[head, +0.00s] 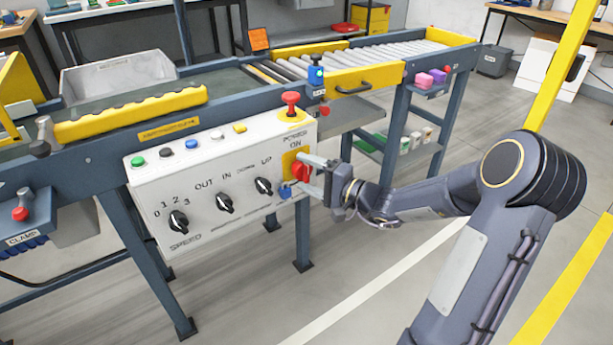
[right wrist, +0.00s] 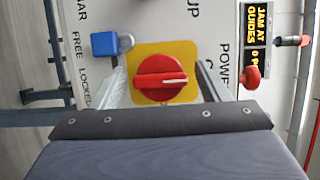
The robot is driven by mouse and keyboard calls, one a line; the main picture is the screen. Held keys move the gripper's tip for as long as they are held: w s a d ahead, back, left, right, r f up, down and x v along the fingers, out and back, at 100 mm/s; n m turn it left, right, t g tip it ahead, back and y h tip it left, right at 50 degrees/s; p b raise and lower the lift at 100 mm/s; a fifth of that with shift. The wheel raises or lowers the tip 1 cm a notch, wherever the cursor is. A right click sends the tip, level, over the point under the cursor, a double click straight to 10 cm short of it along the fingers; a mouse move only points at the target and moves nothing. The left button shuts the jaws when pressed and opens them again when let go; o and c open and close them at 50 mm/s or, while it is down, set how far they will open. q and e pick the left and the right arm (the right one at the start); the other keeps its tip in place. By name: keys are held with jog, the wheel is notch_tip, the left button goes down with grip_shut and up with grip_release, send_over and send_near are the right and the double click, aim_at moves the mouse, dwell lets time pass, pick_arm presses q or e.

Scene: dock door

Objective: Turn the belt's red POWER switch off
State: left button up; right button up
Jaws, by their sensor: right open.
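The red POWER switch (head: 300,171) is a round knob on a yellow plate at the right end of the white control panel (head: 213,221). It also shows in the right wrist view (right wrist: 161,78), with a white pointer line on its raised grip. The head view shows the letters "ON" above it. My right gripper (head: 312,174) is open at the switch. In the right wrist view its two fingers stand on either side of the knob, with a gap visible on each side. Whether they touch it cannot be told. My left gripper is not in view.
A blue padlock-like block (right wrist: 104,44) sits beside the switch, near "FREE" and "LOCKED". A red mushroom button (head: 290,100) stands on top of the panel. Black knobs (head: 224,203) line the panel's front. The conveyor (head: 360,65) runs behind. The floor on the right is open.

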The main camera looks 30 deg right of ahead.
jog(key=shift+w+a, duration=0.1)
jog(key=shift+w, duration=0.1)
jog(key=c, duration=1)
